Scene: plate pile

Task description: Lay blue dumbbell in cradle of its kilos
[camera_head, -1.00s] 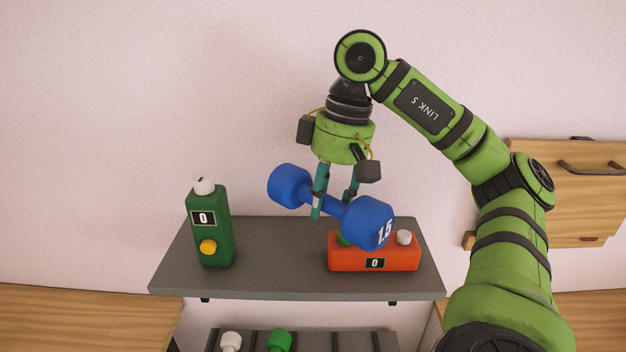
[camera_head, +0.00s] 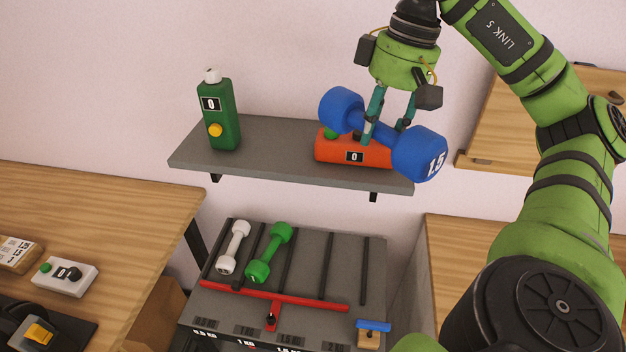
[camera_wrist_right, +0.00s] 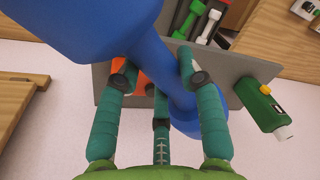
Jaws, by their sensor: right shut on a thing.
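The blue dumbbell (camera_head: 420,153), marked 1.5, is held in the air in front of the grey wall shelf, tilted with its marked end lower right. My right gripper (camera_head: 386,128) points down and is shut on its handle. The right wrist view shows the blue dumbbell (camera_wrist_right: 165,75) between the teal fingers. The cradle rack (camera_head: 345,262) stands below, with dark dividers and labels on its front edge; 1 KG is readable, others are partly cut off. A white dumbbell (camera_head: 233,248) and a green dumbbell (camera_head: 269,252) lie in its left slots; the slots to the right look empty. My left gripper is not in view.
The shelf (camera_head: 270,160) carries a green box (camera_head: 218,115) and an orange box (camera_head: 345,150), partly behind the dumbbell. A red bar (camera_head: 300,297) crosses the rack's front; a blue-topped block (camera_head: 373,327) sits front right. Wooden counters (camera_head: 90,215) flank it.

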